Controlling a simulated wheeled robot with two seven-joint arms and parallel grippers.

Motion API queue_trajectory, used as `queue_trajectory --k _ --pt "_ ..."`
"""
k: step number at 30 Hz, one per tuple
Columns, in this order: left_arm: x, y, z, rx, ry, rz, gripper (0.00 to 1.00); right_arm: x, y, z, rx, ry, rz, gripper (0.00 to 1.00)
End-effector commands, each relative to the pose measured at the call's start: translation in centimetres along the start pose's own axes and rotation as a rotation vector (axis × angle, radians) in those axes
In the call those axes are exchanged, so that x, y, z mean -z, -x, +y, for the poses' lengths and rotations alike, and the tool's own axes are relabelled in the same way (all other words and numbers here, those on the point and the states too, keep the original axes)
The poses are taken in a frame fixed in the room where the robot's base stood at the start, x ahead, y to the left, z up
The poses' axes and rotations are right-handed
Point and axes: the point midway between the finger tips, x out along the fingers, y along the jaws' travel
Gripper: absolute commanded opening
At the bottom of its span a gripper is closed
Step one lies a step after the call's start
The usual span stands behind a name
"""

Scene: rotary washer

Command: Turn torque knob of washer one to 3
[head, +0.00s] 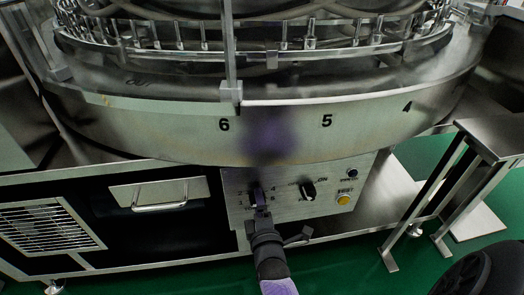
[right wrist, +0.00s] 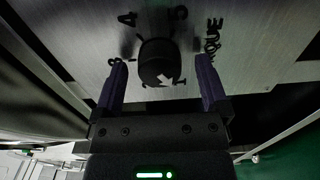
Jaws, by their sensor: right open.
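The torque knob (right wrist: 158,62) is black and round with a white mark on the lower right of its face. Blurred dial digits and part of the word "torque" are printed on the metal panel (right wrist: 235,65) around it. Which digit the mark points to is hard to tell. My right gripper (right wrist: 160,80) is open, with one purple finger on each side of the knob and gaps visible. In the head view my right gripper (head: 260,196) is at the control panel (head: 282,214) below the drum and hides most of the torque knob.
A second black knob (head: 308,190) marked "ON" is just right of the gripper. A yellow button (head: 343,199) and a dark button (head: 352,173) are farther right. A drawer handle (head: 159,195) is on the left. The washer drum's rim (head: 180,125) overhangs the panel.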

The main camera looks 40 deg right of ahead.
Motion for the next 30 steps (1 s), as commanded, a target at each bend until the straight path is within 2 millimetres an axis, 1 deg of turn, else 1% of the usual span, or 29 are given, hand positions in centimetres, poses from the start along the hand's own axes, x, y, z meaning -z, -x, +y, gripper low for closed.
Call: queue_trajectory --k 5,6,8,9,11,12,17,18,19,26,30 --pt "0.0 0.02 -0.02 0.0 0.0 0.0 0.59 0.03 0.0 0.01 0.0 -0.001 0.0 0.94" --pt "0.0 0.02 -0.02 0.0 0.0 0.0 0.59 0.02 0.0 0.0 0.0 -0.001 0.0 0.9" --pt "-0.01 0.01 -0.02 0.0 0.0 0.0 0.59 0.02 0.0 0.0 0.0 -0.001 0.0 0.77" --pt "-0.01 0.01 -0.02 0.0 0.0 0.0 0.59 0.01 0.0 0.0 0.0 -0.001 0.0 0.69" --pt "-0.01 0.01 -0.02 0.0 0.0 0.0 0.59 0.01 0.0 -0.01 0.001 -0.001 0.0 0.56" --pt "-0.02 0.01 -0.02 0.0 0.0 0.0 0.59 0.01 0.0 -0.01 0.001 -0.001 0.0 0.48" --pt "-0.03 0.01 -0.01 0.0 0.0 0.0 0.59 0.0 0.01 -0.02 0.001 -0.001 0.0 0.14" --pt "-0.03 0.01 -0.01 0.0 0.0 0.0 0.59 0.0 0.01 -0.02 0.001 -0.001 0.0 0.05" --pt "-0.03 0.01 -0.01 0.0 0.0 0.0 0.59 0.0 0.01 -0.03 0.001 -0.001 0.0 0.01" --pt "-0.04 0.03 -0.01 0.0 0.0 0.001 0.59 0.0 0.02 -0.03 0.001 -0.024 0.0 0.01" --pt "-0.31 -0.07 0.0 0.0 0.0 -0.001 0.59 0.0 0.03 -0.02 0.002 -0.081 0.0 0.01"
